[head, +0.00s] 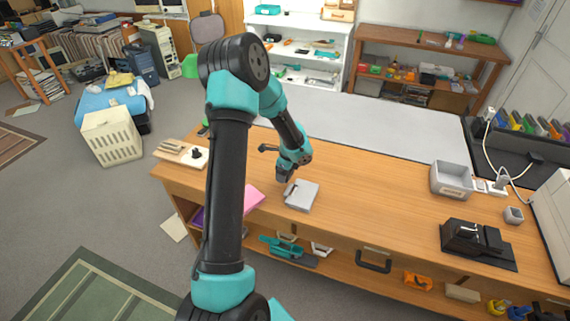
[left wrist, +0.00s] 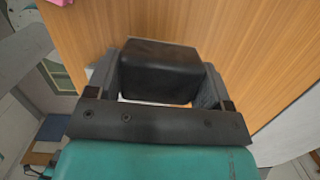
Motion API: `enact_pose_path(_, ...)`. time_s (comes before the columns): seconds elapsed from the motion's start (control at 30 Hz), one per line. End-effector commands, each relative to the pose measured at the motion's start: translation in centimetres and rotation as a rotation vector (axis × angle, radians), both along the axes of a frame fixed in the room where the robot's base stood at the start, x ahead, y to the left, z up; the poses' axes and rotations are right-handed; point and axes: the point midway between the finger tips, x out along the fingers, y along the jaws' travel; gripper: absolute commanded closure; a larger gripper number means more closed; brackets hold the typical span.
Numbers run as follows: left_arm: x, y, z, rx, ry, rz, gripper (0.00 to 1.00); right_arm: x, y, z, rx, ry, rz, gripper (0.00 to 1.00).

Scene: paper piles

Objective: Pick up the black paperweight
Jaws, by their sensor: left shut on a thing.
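The black paperweight (left wrist: 158,72) is a dark block with rounded edges. In the left wrist view it sits between the two fingers of my left gripper (left wrist: 160,88), which is shut on it. In the head view my left gripper (head: 285,174) is over the wooden desk, just behind and left of a pale grey stack (head: 303,196). The paperweight is too small and dark there to tell apart from the fingers. My right gripper is in neither view.
Pink paper (head: 253,198) lies on the desk (head: 365,205), partly behind my arm. A board (head: 172,149) with a small black item (head: 196,153) is at the left end. A grey bin (head: 452,180) and a black device (head: 470,240) stand right. The desk's middle is clear.

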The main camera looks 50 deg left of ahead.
Motion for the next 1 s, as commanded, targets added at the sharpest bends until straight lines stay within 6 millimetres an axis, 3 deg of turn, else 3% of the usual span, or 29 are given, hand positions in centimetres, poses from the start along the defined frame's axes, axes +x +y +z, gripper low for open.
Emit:
enact_pose_path(0.2, -0.77, -0.92, 0.13, 0.0, -0.001, 0.0, 0.61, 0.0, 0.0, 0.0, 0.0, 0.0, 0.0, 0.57)
enact_pose_path(0.63, -0.79, -0.91, 0.13, 0.0, -0.001, 0.0, 0.61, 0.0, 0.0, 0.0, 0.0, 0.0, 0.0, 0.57)
enact_pose_path(0.67, -0.79, -0.91, 0.13, 0.0, -0.001, 0.0, 0.27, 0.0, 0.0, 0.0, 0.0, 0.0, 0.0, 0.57)
enact_pose_path(0.87, -0.79, -0.91, 0.13, 0.0, 0.0, 0.0, 0.46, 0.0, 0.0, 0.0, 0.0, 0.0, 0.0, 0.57)
enact_pose_path(1.0, -0.83, -0.93, 0.2, 0.0, -0.002, 0.016, 0.48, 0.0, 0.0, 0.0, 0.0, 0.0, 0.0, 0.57)
